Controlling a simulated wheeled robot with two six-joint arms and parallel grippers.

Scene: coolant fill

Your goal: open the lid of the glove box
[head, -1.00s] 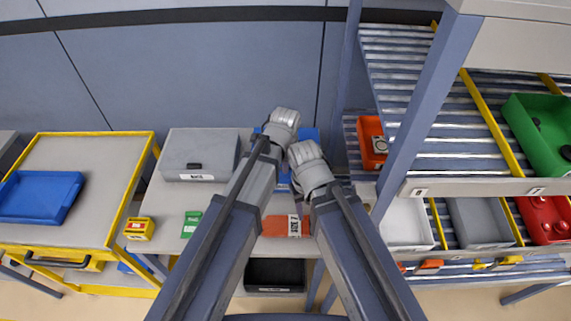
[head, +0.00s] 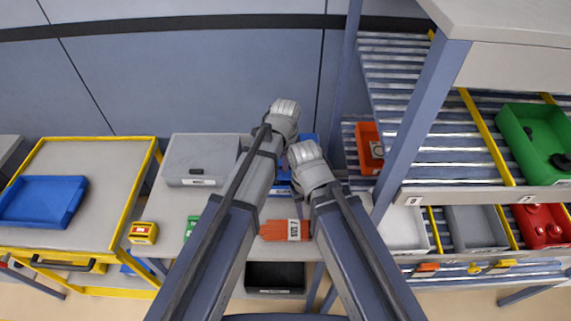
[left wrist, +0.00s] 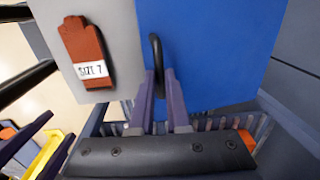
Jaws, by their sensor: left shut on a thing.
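The glove box is blue (head: 281,189) and stands on the grey table, mostly hidden behind my two arms in the head view. In the left wrist view its flat blue top (left wrist: 215,50) fills the upper middle, with a black bar handle (left wrist: 156,50) on it. My left gripper (left wrist: 160,105) is shut on this handle, one finger on each side. I cannot tell whether the lid is raised. My right arm ends beside the left wrist, and its fingers are hidden.
An orange glove pack (head: 275,230) marked size 7 lies in front of the box. A grey box (head: 203,155) stands to the left on the table. A roller rack (head: 390,90) with bins is close on the right. A yellow-framed cart (head: 90,180) stands at left.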

